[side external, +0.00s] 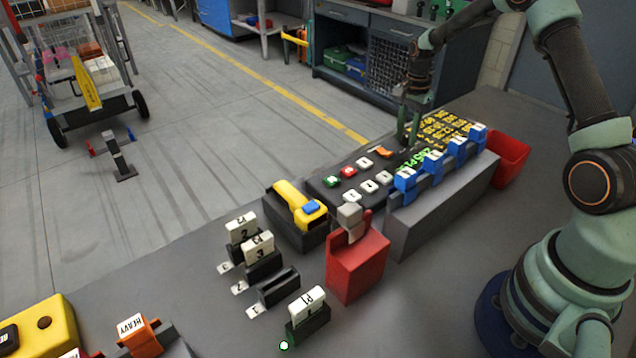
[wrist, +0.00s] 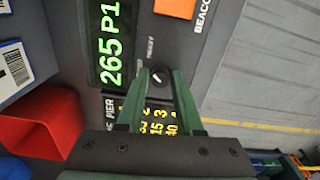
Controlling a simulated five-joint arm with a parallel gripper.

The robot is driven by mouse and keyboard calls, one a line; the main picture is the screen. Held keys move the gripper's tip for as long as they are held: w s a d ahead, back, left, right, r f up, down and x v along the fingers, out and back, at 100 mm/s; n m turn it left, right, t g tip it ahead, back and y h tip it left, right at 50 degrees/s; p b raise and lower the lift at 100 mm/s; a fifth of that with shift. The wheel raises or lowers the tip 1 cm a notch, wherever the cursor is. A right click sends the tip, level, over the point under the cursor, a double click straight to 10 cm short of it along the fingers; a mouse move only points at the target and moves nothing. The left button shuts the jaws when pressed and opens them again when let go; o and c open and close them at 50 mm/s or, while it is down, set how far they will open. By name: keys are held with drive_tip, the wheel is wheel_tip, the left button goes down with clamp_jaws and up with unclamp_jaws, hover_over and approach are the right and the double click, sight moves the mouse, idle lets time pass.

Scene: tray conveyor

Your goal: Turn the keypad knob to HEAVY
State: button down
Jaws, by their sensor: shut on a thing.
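The keypad knob (wrist: 157,77) is a small dark round dial with a white pointer mark, seen in the wrist view. My gripper (wrist: 156,82) has its two green fingers shut on it, one on each side. Small lettering beside the knob seems to read HEAVY (wrist: 150,46), and the pointer lies at a slant; I cannot tell its exact setting. A green display (wrist: 112,45) next to the knob reads 265 P1. In the side view my gripper (side external: 408,132) points down onto the dark keypad panel (side external: 322,186), and its fingers hide the knob.
An orange BEACON button (wrist: 176,8) is near the knob. Blue clips with white tags (side external: 433,162) line the panel's near edge, with a red bin (side external: 508,158) at their right end. A yellow-handled block (side external: 300,204) and a red box (side external: 357,265) stand nearer.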

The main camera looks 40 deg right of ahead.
sight(406, 135)
drive_tip(key=shift+d+r+m, duration=0.1)
drive_tip(key=shift+r+m, duration=0.05)
drive_tip(key=shift+m, duration=0.45)
drive_tip(key=c, duration=0.6)
unclamp_jaws()
drive_tip(key=shift+o, duration=0.2)
wheel_tip(406, 135, up, 12)
